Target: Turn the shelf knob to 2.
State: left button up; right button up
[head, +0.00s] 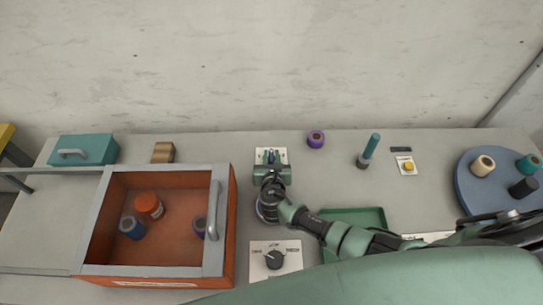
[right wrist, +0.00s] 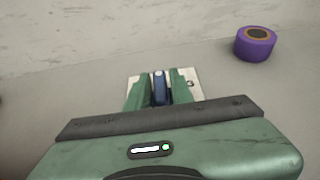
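A round black knob (head: 274,260) sits on a white plate (head: 291,247) with small labels around it, near the front of the table; the labels are too small to read. Its pointer seems to face up-left. I cannot tell whether this is the shelf knob. My right gripper (head: 270,160) is farther back, over another pale plate with a narrow blue part. In the right wrist view, its two green fingers stand apart on either side of the blue part (right wrist: 160,88), with a slight gap visible. My left gripper is not in view.
An orange box (head: 234,232) with a grey-framed top and handle stands left of the knob. A purple roll (head: 316,139), a teal-handled tool (head: 369,150), a yellow button (head: 408,166) and a green tray (head: 362,216) lie right. A blue round platform (head: 473,205) holds several spools.

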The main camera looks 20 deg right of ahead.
jog(key=shift+o, duration=0.6)
jog(key=v, duration=0.7)
jog(key=shift+s+a+r, duration=0.1)
jog(key=shift+s+r, duration=0.05)
jog(key=shift+s, duration=0.2)
